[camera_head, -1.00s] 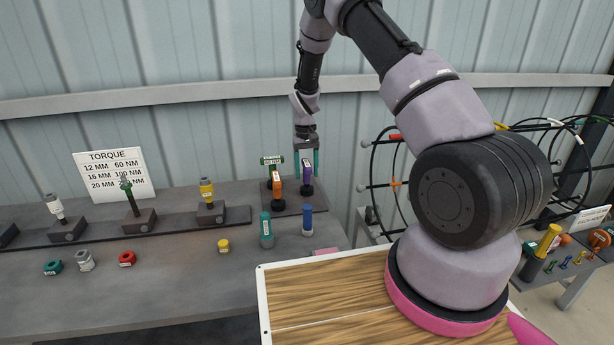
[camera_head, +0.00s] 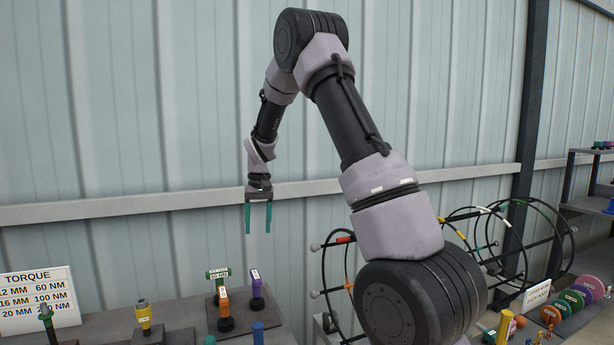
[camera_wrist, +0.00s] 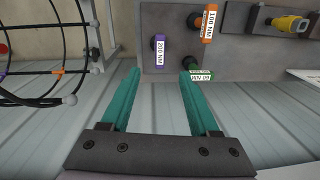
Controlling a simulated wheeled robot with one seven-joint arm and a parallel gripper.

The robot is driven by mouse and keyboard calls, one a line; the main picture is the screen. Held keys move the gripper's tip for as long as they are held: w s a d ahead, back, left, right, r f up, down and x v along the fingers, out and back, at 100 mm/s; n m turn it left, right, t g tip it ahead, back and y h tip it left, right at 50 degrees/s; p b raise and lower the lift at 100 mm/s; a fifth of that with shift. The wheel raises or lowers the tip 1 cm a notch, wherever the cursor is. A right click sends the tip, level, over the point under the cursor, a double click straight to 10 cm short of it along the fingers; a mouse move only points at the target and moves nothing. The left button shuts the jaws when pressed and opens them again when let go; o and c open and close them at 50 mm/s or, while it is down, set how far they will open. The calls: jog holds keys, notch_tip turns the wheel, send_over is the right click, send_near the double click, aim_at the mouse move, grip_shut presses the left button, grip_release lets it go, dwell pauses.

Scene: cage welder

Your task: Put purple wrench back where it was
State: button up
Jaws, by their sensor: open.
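The purple wrench (camera_head: 257,286) stands upright on the dark rack plate at the right end of the bench, beside an orange wrench (camera_head: 224,304) and a green one (camera_head: 219,273). In the wrist view the purple wrench (camera_wrist: 160,50) shows its 200 NM label, just beyond the fingertips and between their lines. My gripper (camera_head: 257,230) hangs fingers down, open and empty, well above the purple wrench and apart from it. In the wrist view my gripper (camera_wrist: 160,74) has nothing between its teal fingers. The foot of the purple wrench is partly hidden.
A torque sign (camera_head: 38,298) and a yellow-topped tool (camera_head: 143,315) stand to the left on the bench. A wire cage (camera_head: 460,245) of black rings lies to the right, behind my arm. The corrugated wall is close behind. The air around my gripper is clear.

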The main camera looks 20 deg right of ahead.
jog(key=s+d+r+m+t+y, duration=0.1)
jog(key=s+d+r+t, duration=0.1)
jog(key=s+r, duration=0.6)
jog(key=s+d+r+m+t, duration=0.1)
jog(key=s+r, duration=0.5)
jog(key=r, duration=0.4)
jog(key=s+r+t, duration=0.2)
jog(key=s, duration=0.6)
jog(key=s+d+r+m+t, duration=0.1)
jog(key=s+r+t, duration=0.1)
jog(key=s, duration=0.7)
jog(key=shift+s+d+r, duration=0.2)
jog(key=shift+s+d, duration=0.05)
jog(key=shift+s, duration=0.05)
dwell(1.0)
